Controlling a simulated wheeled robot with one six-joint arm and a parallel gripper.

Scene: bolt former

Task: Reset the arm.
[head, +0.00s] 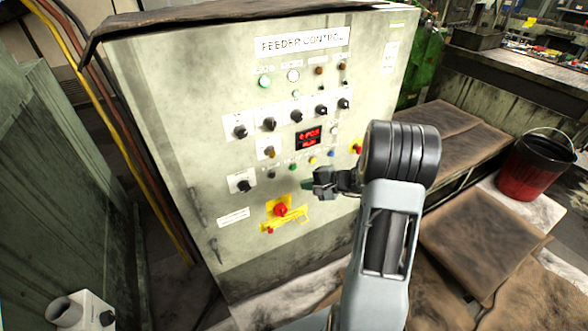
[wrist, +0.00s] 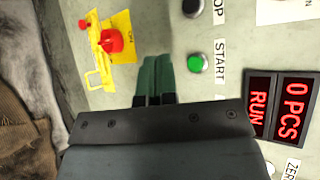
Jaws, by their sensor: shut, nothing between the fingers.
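My gripper (head: 306,184) is in front of the lower middle of the feeder control panel (head: 215,135). In the wrist view its two green fingers (wrist: 155,72) lie side by side, shut and empty. The fingertips point at the panel between the red rotary switch (wrist: 111,41) on its yellow plate and the green START button (wrist: 195,63). I cannot tell how far they are from the panel face. My arm reaches in from the lower right of the head view.
A lit red display (head: 309,138) reads RUN and 0 PCS in the wrist view. Several knobs and lamps cover the panel above. A red bucket (head: 536,165) and brown padded covers (head: 470,240) are at the right. A green cabinet (head: 60,170) stands at the left.

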